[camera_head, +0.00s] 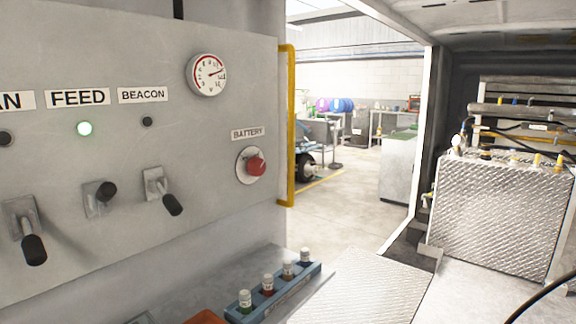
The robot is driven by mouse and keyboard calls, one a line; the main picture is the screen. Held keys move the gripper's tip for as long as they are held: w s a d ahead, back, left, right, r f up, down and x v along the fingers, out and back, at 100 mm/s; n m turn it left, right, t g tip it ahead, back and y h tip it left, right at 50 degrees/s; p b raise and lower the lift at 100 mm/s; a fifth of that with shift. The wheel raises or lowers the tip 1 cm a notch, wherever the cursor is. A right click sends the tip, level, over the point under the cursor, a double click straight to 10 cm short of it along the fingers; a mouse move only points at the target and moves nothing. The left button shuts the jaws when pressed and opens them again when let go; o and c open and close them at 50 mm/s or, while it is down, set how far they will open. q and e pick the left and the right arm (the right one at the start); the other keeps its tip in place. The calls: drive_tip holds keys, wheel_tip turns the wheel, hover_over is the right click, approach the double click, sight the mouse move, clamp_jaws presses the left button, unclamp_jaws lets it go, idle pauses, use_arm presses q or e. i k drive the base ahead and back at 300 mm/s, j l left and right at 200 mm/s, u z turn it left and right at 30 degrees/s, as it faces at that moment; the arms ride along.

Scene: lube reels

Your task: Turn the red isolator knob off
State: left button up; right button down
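The red isolator knob (256,166) sits on a round pale plate on the grey wall panel (215,120), under a label reading BATTERY (248,132). I cannot tell its exact turn position. Neither of my grippers shows in the head view, and nothing touches the knob.
A yellow rail (290,125) runs right of the knob. Below, a blue rack (280,292) holds several small bottles.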

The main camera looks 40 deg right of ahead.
sight(256, 167)
drive_tip(key=z, duration=1.2)
drive_tip(key=i+l, duration=0.15)
drive_tip(key=l, duration=0.2)
drive_tip(key=i+l+z, duration=0.1)
drive_tip(key=l, duration=0.2)
drive_tip(key=i+l, duration=0.25)
drive_tip(key=l+z, duration=0.05)
drive_tip(key=l, duration=0.05)
